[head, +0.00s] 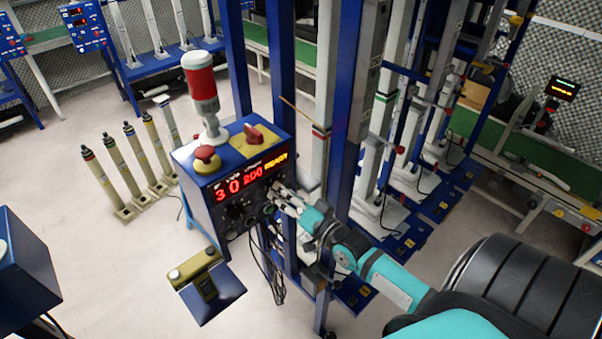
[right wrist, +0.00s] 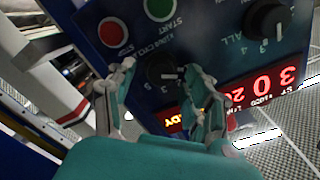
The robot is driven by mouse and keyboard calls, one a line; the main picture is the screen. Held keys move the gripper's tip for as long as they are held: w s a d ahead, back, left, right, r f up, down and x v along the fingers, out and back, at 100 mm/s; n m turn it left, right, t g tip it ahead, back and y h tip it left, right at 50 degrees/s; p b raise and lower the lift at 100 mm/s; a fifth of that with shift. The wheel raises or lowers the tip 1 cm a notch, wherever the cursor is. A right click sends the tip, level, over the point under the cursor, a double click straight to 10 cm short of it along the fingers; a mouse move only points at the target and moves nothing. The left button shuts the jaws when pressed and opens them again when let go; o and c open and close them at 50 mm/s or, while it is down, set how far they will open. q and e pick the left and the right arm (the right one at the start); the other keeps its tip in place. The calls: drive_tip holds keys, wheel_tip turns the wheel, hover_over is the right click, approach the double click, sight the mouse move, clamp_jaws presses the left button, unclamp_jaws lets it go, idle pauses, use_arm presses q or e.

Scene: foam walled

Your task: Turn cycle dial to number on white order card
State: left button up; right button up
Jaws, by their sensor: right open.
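The blue control box (head: 235,185) stands in the middle of the head view, its red and yellow display reading 30, 200 and READY. My right gripper (head: 273,200) is at the right part of its front panel. In the right wrist view, the panel appears upside down. A small black dial (right wrist: 165,70) with numbers beside it, apparently the cycle dial, lies between my open right fingers (right wrist: 160,74). I cannot tell whether the fingers touch it. A larger black dial (right wrist: 268,18) is at the upper right. I cannot make out a white order card. My left gripper is out of view.
A red stop button (right wrist: 113,32) and green start button (right wrist: 160,8) sit close to the fingers. A red mushroom button (head: 205,155), red rotary switch (head: 253,133) and red beacon (head: 200,82) top the box. A blue post (head: 342,150) stands right of the gripper.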

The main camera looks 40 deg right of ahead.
drive_tip(key=s, duration=1.1)
drive_tip(key=shift+d, duration=0.4)
drive_tip(key=shift+w, duration=0.1)
